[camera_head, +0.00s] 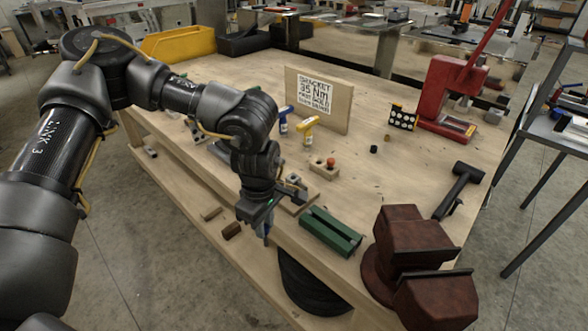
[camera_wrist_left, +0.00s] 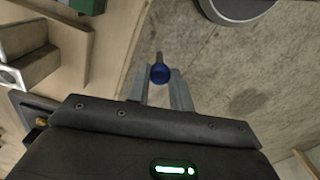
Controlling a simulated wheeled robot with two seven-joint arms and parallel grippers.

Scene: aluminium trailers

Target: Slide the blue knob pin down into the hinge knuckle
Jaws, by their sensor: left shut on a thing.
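The blue knob pin (camera_wrist_left: 159,73) shows in the left wrist view, with its round blue knob between my fingers and its thin grey shaft pointing away from the wrist. My left gripper (camera_wrist_left: 162,88) is shut on it. In the head view my left gripper (camera_head: 267,232) hangs at the bench's near edge, pointing down; the pin is not clear there. A grey metal fitting on a wooden base (camera_head: 293,183), perhaps the hinge knuckle, stands just beyond the gripper, partly hidden by the arm. Metal parts (camera_wrist_left: 28,62) show at the left of the wrist view. My right gripper is not in view.
A green block (camera_head: 330,232) lies right of the gripper. A dark red machine (camera_head: 415,250) and a black hammer (camera_head: 459,188) are farther right. A signboard (camera_head: 319,100) stands behind. Below the bench are a shelf and a black tyre (camera_head: 308,285).

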